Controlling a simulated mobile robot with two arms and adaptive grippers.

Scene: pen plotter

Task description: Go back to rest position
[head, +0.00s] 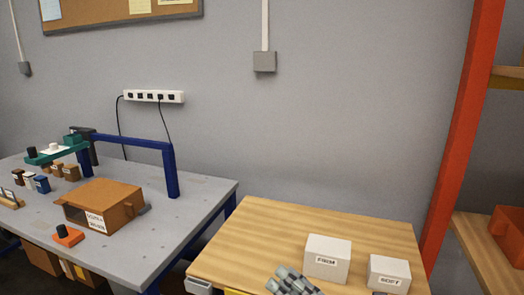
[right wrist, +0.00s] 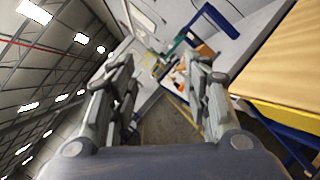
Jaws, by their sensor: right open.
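My right gripper (head: 290,283) shows at the bottom edge of the head view, in front of the wooden table (head: 325,226) and left of the white boxes. In the right wrist view my right gripper (right wrist: 162,75) has its two fingers spread wide with nothing between them. The view past the fingers is tilted and shows the floor, the hall roof and the work tables. My left gripper is in neither view. The pen plotter (head: 130,143), with a blue gantry and a teal arm, stands on the grey table at the left.
Two labelled white boxes (head: 327,258) and (head: 389,274) stand on the wooden table. A brown box (head: 104,203) and several small blocks are on the grey table (head: 205,190). An orange post (head: 464,130) and shelf stand at the right. The wooden table's back half is clear.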

